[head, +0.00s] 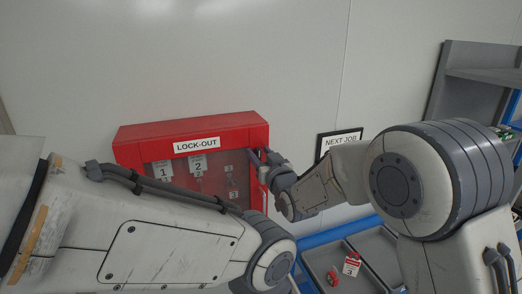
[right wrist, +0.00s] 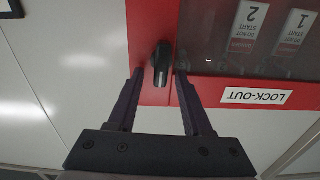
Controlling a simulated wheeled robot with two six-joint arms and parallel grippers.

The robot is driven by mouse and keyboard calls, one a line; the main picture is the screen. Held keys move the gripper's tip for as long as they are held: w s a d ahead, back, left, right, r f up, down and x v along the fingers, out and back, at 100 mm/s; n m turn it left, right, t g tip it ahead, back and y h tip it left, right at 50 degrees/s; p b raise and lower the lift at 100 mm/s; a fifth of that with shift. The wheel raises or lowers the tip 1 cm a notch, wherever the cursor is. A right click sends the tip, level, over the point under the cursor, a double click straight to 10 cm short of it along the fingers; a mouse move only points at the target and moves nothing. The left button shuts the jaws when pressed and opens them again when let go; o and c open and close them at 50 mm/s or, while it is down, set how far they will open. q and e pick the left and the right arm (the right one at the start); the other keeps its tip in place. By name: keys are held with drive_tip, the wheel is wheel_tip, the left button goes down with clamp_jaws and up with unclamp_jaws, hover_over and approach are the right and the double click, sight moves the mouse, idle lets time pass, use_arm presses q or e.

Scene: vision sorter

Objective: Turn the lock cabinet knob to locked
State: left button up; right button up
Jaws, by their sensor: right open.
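The red lock-out cabinet (head: 190,131) hangs on the wall in the head view. Its small black knob (right wrist: 161,62) shows in the right wrist view, on the red frame beside the clear window. There the cabinet appears upside down, and the knob's long side runs up and down the picture. My right gripper (right wrist: 159,76) is open, with one finger on each side of the knob and a gap on both sides. In the head view my right gripper (head: 262,166) is at the cabinet's right edge and hides the knob. My left gripper is not in view.
Tags numbered 1 (head: 162,171) and 2 (head: 198,165) hang behind the cabinet window. A "NEXT JOB" sign (head: 340,139) is on the wall to the right. A grey tray (head: 322,262) with red items is below. My left arm covers the lower left.

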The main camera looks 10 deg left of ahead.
clamp_jaws()
